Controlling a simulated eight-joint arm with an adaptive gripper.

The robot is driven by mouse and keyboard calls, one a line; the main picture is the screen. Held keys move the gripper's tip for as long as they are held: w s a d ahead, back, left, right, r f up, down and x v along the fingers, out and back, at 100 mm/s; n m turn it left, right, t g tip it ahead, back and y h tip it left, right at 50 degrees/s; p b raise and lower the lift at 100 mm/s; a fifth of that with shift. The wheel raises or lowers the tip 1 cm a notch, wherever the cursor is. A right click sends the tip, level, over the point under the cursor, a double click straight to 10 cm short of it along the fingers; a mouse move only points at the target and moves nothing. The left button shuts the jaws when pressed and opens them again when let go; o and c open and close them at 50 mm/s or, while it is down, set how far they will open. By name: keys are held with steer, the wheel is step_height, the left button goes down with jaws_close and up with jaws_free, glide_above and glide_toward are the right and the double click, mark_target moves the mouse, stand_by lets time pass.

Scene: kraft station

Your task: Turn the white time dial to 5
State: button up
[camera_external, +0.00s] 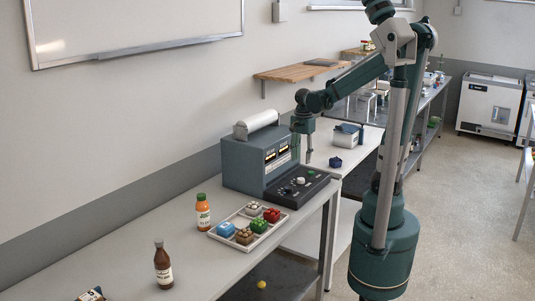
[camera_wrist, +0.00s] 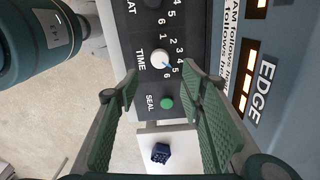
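The white time dial (camera_wrist: 159,58) sits on the dark control panel beside the word TIME in the wrist view. Numbers 1 to 6 curve around its right side. Its small blue mark points to the lower right, toward the 5 and 6; I cannot tell exactly which. My gripper (camera_wrist: 160,84) is open and empty, its green fingers spread apart, with the dial just beyond the tips in the picture. I see no contact. In the external view the white dial (camera_external: 301,181) shows on the sloping panel, with my gripper (camera_external: 308,160) above its back right part.
A green SEAL button (camera_wrist: 166,103) lies near the dial, between the fingers in the picture. The grey machine body (camera_external: 245,165) rises behind the panel. A tray (camera_external: 237,243) of small packages, an orange bottle (camera_external: 203,212) and a brown bottle (camera_external: 163,266) stand left. A dark blue object (camera_external: 335,162) is right.

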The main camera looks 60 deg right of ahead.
steer(key=shift+r, duration=0.6)
steer(key=s+a+r+n+t, duration=0.2)
steer(key=a+n, duration=0.3)
steer(key=n, duration=0.4)
steer(key=s+a+r+n+t, duration=0.3)
steer(key=a+r+n+t, duration=0.2)
steer(key=n, duration=0.5)
steer(key=shift+s+a+n, duration=0.25)
steer(key=shift+s+n, duration=0.05)
steer(key=shift+s, duration=0.05)
